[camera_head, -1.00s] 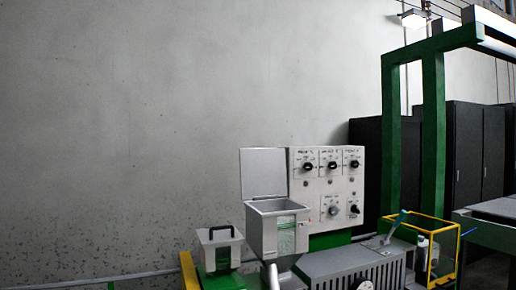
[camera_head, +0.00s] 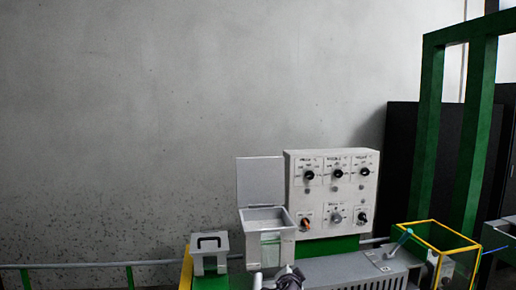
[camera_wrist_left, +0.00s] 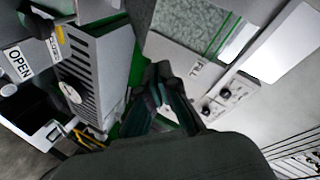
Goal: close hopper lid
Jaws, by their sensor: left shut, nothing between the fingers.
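The hopper (camera_head: 266,222) is a grey open-topped box with a pale front window. Its flat grey lid (camera_head: 260,182) stands upright at the back, so the hopper is open. A dark grey part at the bottom edge of the head view, just below the hopper, looks like my left gripper (camera_head: 287,279), partly cut off. In the left wrist view my left gripper (camera_wrist_left: 160,78) has its dark fingers together with nothing between them. It is near the hopper's green-streaked window (camera_wrist_left: 195,25), apart from the lid. My right gripper is not in view.
A control panel (camera_head: 332,190) with several knobs stands right behind the hopper. A smaller grey box with a black handle (camera_head: 209,252) is to its left. A slatted housing (camera_head: 350,272), a lever and a yellow-framed cage (camera_head: 440,237) are to the right. Above the lid is clear wall.

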